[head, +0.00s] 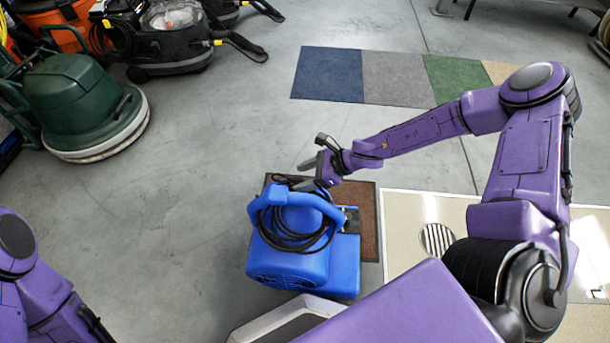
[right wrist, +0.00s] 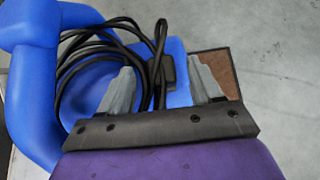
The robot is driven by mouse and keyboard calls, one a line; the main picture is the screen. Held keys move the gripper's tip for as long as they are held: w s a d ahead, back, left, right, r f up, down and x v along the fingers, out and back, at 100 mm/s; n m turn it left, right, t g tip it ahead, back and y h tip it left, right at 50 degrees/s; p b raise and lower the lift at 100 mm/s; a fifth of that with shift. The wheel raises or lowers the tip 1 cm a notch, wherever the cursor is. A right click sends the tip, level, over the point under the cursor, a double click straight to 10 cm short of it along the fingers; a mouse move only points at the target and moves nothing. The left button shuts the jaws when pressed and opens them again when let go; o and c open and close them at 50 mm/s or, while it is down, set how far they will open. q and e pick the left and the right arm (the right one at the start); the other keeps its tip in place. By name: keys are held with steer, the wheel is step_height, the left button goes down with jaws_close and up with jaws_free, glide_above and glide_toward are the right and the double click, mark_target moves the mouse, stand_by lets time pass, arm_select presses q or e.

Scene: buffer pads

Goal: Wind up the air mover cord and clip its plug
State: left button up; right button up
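The blue air mover (head: 300,258) stands on a brown mat in the head view. Its black cord (head: 290,238) hangs in several loops around the blue handle. In the right wrist view the coiled cord (right wrist: 72,72) lies over the blue body, and a small black block that looks like the plug (right wrist: 167,69) shows between the fingers. My right gripper (head: 308,172) is at the far top side of the air mover. Its grey fingers (right wrist: 162,82) are spread apart, with gaps on both sides of the block. My left arm shows at the lower left; its gripper is out of view.
The brown mat (head: 367,215) lies under the air mover, beside a beige panel (head: 402,215) with a round grate. A green floor machine (head: 85,100) and a black-grey vacuum (head: 170,45) stand at upper left. Coloured carpet tiles (head: 395,78) lie behind. The grey floor left of the air mover is clear.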

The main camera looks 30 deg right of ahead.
steer(key=shift+s+d+r+p, duration=0.1)
steer(key=shift+d+r+p, duration=0.05)
steer(key=shift+r+p, duration=0.15)
steer(key=p+v, duration=0.7)
steer(key=v, duration=0.3)
steer(key=shift+d+f, duration=0.1)
steer(key=shift+f, duration=0.1)
